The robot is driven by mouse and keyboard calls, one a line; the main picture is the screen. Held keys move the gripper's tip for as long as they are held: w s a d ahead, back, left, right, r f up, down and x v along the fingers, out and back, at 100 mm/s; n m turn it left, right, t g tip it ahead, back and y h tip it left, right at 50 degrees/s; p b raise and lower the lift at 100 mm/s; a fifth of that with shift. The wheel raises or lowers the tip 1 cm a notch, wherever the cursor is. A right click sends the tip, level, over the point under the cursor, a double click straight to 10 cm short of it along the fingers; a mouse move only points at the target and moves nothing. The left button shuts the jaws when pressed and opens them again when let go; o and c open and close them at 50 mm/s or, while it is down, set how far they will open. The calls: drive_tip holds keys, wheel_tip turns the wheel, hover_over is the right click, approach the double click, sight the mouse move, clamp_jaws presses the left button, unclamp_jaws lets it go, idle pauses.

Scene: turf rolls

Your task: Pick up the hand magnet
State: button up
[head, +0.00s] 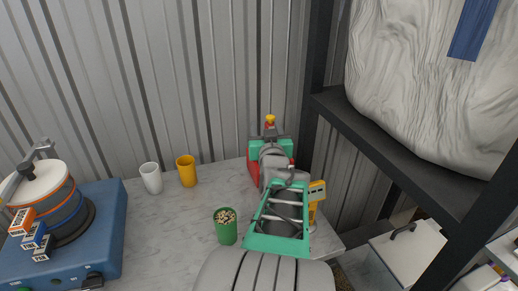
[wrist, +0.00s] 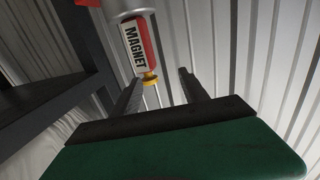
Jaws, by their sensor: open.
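The hand magnet (wrist: 136,45) shows in the wrist view as a red and white body labelled MAGNET, with a yellow tip toward me and a grey round part at its far end. In the head view, a small red piece with a yellow top (head: 270,121) shows just past the end of my arm and looks like the same magnet, mostly hidden. My gripper (wrist: 160,77) is open and empty. Its two dark fingers point toward the magnet, which is beyond the fingertips and left of the middle between them. I see no contact.
A green cup (head: 226,229) with small pieces in it, a yellow cup (head: 187,173) and a white cup (head: 151,178) stand left of my arm. A yellow labelled item (head: 317,190) is partly behind my arm. A dark shelf frame (head: 385,160) rises on the right.

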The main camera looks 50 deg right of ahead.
drive_tip(key=shift+h, duration=0.3)
drive_tip(key=w+d, duration=0.1)
drive_tip(key=d, duration=0.1)
drive_tip(key=w+d+p, duration=0.1)
drive_tip(key=w+d, duration=0.1)
drive_tip(key=w+d+r+p, duration=0.1)
drive_tip(key=d, duration=0.2)
drive_tip(key=shift+w, duration=0.15)
drive_tip(key=shift+c, duration=0.3)
clamp_jaws()
idle(0.5)
